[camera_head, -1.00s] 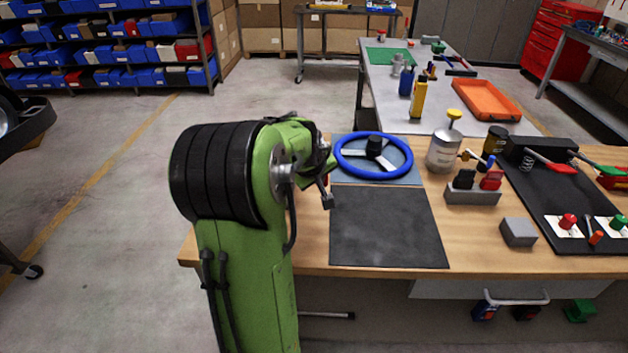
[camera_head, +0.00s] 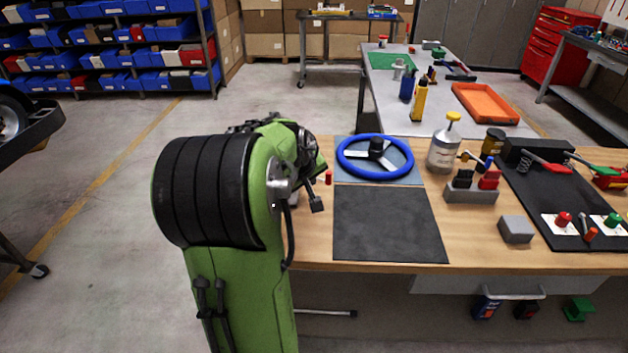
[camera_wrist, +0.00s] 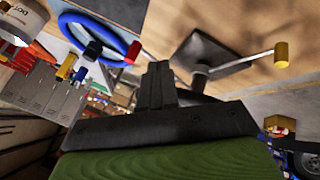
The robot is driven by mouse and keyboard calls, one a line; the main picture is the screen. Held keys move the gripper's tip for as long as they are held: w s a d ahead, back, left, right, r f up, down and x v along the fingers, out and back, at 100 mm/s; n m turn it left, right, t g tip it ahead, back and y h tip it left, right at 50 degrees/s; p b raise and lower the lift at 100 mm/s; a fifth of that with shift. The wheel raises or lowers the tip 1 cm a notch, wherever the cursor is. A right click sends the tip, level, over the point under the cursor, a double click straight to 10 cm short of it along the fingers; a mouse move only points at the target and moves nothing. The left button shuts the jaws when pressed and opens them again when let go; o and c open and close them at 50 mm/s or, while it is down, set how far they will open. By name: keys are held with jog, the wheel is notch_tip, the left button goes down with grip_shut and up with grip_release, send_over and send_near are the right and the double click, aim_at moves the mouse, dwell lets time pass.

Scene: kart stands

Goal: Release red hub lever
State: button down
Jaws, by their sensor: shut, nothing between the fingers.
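A small red-tipped piece (camera_head: 328,177) shows beside the blue steering wheel, partly behind my arm. A red end (camera_wrist: 134,50) also shows by the wheel in the wrist view. I cannot tell whether this is the red hub lever. A dark square plate (camera_wrist: 222,45) in the wrist view bears a post with a silver rod ending in a yellow knob (camera_wrist: 281,56). My arm hides that spot in the head view. My gripper (camera_wrist: 156,72) is shut and empty, its fingers apart from the rod and the knob in the picture.
The blue steering wheel (camera_head: 340,158) lies on a blue-grey mat. A black mat (camera_head: 390,225) is bare in front of it. A canister (camera_head: 443,152), a tool holder (camera_head: 470,194) and a black board with red and green levers (camera_head: 555,205) stand to the right.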

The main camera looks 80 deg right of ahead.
jog(key=p+v, duration=0.1)
jog(key=v, duration=0.5)
jog(key=shift+r, duration=0.2)
jog(key=shift+s, duration=0.15)
